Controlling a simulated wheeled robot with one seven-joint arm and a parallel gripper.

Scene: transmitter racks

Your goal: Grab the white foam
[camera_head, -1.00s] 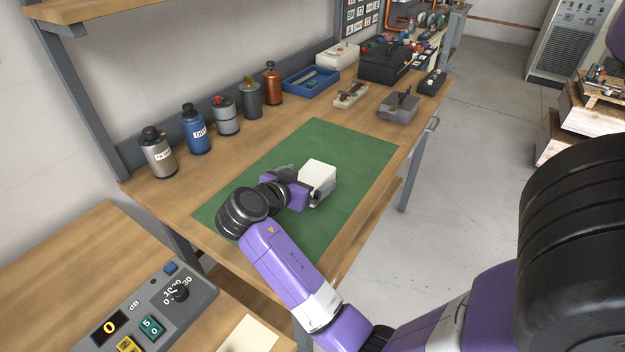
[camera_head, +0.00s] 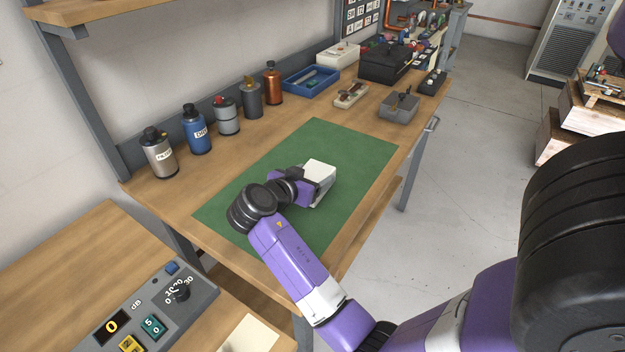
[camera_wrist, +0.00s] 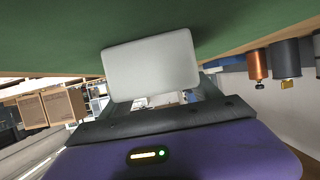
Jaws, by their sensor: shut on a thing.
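The white foam (camera_head: 321,172) is a pale block over the green mat (camera_head: 350,150) on the wooden bench. It also shows in the wrist view (camera_wrist: 150,66), close in front of my gripper, with the mat behind it. My gripper (camera_head: 308,187) is at the foam and shut on it. The wrist and hand hide part of the foam's near side in the head view. The fingertips are mostly hidden behind the foam in the wrist view. I cannot tell whether the foam touches the mat.
Several bottles and canisters, one a blue bottle (camera_head: 196,132), line the back of the bench. A blue tray (camera_head: 311,80), a black case (camera_head: 385,64) and a grey device (camera_head: 399,106) stand farther along. A control box (camera_head: 150,305) sits on the near table. The mat around the foam is clear.

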